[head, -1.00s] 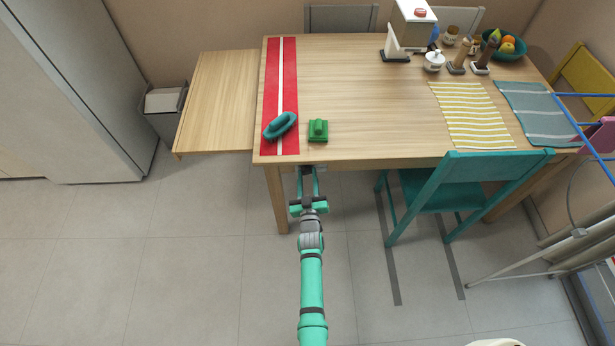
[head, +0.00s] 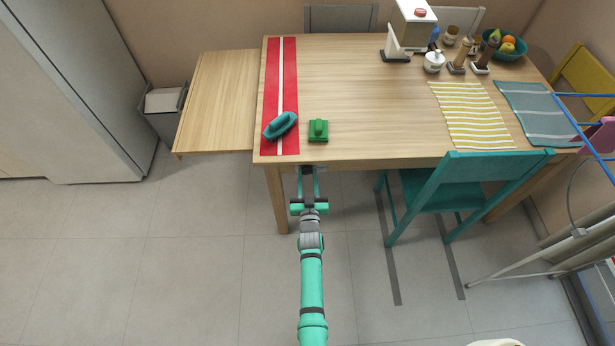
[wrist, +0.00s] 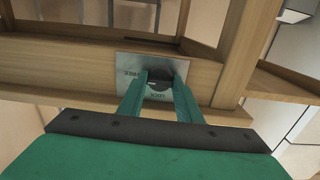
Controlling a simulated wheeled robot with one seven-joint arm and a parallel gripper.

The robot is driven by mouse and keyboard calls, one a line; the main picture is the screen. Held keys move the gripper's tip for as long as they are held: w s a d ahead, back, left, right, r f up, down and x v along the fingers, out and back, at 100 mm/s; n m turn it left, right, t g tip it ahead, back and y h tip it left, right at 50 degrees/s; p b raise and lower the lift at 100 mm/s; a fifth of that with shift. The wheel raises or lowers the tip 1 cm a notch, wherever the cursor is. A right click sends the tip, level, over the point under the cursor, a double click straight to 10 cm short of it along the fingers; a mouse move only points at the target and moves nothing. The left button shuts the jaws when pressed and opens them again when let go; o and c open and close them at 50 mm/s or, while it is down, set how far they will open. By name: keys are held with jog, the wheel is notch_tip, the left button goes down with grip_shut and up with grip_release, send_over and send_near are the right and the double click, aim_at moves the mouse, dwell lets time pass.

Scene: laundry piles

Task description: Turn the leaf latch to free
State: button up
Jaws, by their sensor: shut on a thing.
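The leaf latch is a metal plate (wrist: 128,66) with a dark round knob (wrist: 159,77), on the wooden frame under the table. Printed words show on the plate, one left of the knob and one below it; they are small and hard to read. My gripper (wrist: 160,88) is shut on the knob, one finger on each side, and the fingers hide part of it. In the head view my gripper (head: 308,174) reaches under the table's front edge, where the latch is mostly hidden. The table leaf (head: 214,100) extends level from the table's left side.
A teal chair (head: 450,195) stands right of my arm. A grey bin (head: 162,115) stands beyond the leaf. Floor to the left is clear.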

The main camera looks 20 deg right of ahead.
jog(key=o, duration=1)
jog(key=shift+w+r, duration=0.1)
jog(key=shift+o, duration=0.2)
jog(key=v, duration=1.1)
